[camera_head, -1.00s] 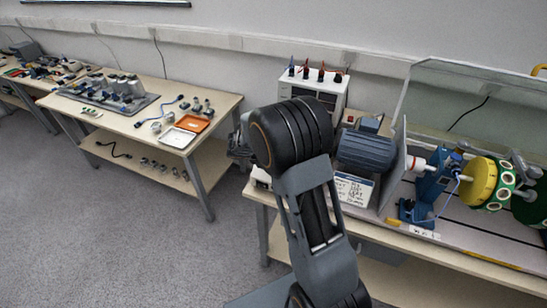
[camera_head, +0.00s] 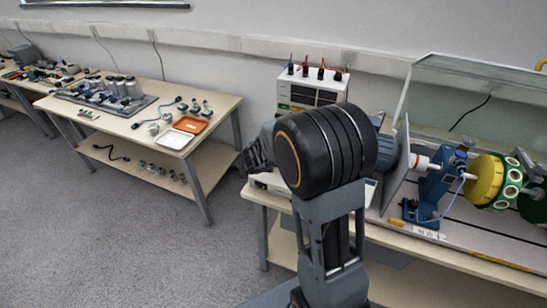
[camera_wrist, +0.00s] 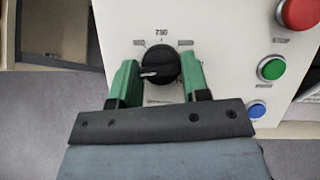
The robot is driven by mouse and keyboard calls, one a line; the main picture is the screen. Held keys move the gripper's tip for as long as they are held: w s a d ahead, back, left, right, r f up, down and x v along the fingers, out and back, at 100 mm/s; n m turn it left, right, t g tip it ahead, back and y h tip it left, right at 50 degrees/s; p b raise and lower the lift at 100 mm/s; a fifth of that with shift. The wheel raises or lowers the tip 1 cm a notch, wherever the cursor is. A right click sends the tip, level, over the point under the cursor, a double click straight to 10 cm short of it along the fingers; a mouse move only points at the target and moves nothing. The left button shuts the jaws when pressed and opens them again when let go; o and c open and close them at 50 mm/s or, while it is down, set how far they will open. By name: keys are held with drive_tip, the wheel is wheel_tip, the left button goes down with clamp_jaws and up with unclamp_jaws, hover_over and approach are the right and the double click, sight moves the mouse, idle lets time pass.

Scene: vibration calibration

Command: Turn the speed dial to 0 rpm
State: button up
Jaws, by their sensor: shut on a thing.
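The speed dial (camera_wrist: 160,66) is a round black knob on a pale panel (camera_wrist: 225,45), seen in the wrist view. A "750" label is printed above it, with smaller marks on both sides that I cannot read. The dial's white pointer line points left. My gripper (camera_wrist: 159,76) has green fingers, one on each side of the dial, and is shut on it. In the head view my arm hides the dial and the fingertips.
Right of the dial on the panel are a red button (camera_wrist: 301,12), a green button (camera_wrist: 271,68) and a blue button (camera_wrist: 257,110). In the head view, a blue motor (camera_head: 389,152) and a yellow disc (camera_head: 483,181) stand on the bench right of my arm.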

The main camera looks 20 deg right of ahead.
drive_tip(key=n+y, duration=0.1)
drive_tip(key=n, duration=0.3)
drive_tip(key=shift+d+n+t+y, duration=0.15)
drive_tip(key=shift+n+t+y, duration=0.15)
drive_tip(key=shift+t+y, duration=0.1)
drive_tip(key=shift+r+n+y, duration=0.1)
drive_tip(key=shift+n+y, duration=0.6)
drive_tip(key=shift+n, duration=0.8)
drive_tip(key=o, duration=0.9)
drive_tip(key=p+v, duration=0.7)
drive_tip(key=v, duration=0.6)
drive_tip(key=shift+s+r, duration=0.15)
drive_tip(key=shift+s, duration=0.25)
